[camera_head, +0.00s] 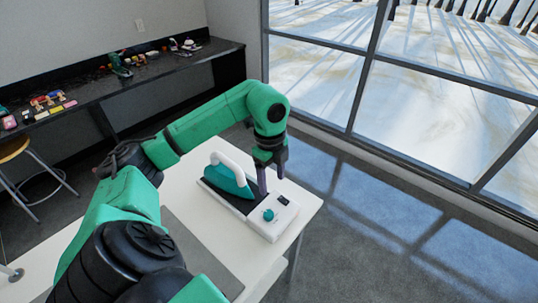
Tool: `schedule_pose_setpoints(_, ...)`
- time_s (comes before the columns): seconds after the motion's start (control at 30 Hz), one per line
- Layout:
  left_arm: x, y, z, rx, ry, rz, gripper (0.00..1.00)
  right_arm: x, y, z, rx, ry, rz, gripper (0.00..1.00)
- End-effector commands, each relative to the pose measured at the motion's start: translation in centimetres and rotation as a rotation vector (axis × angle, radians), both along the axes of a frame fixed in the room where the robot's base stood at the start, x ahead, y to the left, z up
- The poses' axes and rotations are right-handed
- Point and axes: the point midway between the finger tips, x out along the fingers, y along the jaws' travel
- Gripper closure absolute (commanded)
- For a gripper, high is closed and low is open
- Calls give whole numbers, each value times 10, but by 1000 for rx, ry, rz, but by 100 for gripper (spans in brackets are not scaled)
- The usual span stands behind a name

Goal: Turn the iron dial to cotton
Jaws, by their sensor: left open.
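An iron (229,178) with a teal body and white handle rests on a white base (262,229) on the white table. A round teal dial (268,215) sits on the front part of the base, beside a small dark display (284,200). The markings around the dial are too small to read. My left gripper (268,186) points down over the base, between the iron and the dial, a little behind the dial. It is open and apart from the dial. Whether its fingertips touch the base I cannot tell. My right gripper is not in view.
The white table (303,207) ends just right of the base. A grey mat (200,245) lies on its left part. A dark counter (90,92) with several small objects runs along the back wall, with a stool (25,160) beside it. Large windows stand at right.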

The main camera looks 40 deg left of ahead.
Motion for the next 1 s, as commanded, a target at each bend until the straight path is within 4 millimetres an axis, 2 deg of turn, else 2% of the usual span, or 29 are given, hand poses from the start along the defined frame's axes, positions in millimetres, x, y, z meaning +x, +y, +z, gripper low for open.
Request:
schedule_pose_setpoints(0.07, -4, 11, -1, 40, 25, 37, 28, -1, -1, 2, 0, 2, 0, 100)
schedule_pose_setpoints(0.17, -5, 11, -13, 42, 31, 38, 28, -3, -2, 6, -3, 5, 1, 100)
schedule_pose_setpoints(0.27, -6, 10, -35, 39, 33, 36, 28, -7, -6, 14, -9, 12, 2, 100)
schedule_pose_setpoints(0.5, -6, 8, -99, 34, 30, 34, 28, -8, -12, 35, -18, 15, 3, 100)
schedule_pose_setpoints(0.63, -6, 8, -127, 34, 28, 33, 28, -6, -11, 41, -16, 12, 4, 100)
schedule_pose_setpoints(0.8, -6, 8, -143, 36, 25, 31, 28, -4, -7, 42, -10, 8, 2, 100)
schedule_pose_setpoints(1.0, -6, 8, -144, 36, 24, 30, 28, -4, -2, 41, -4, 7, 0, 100)
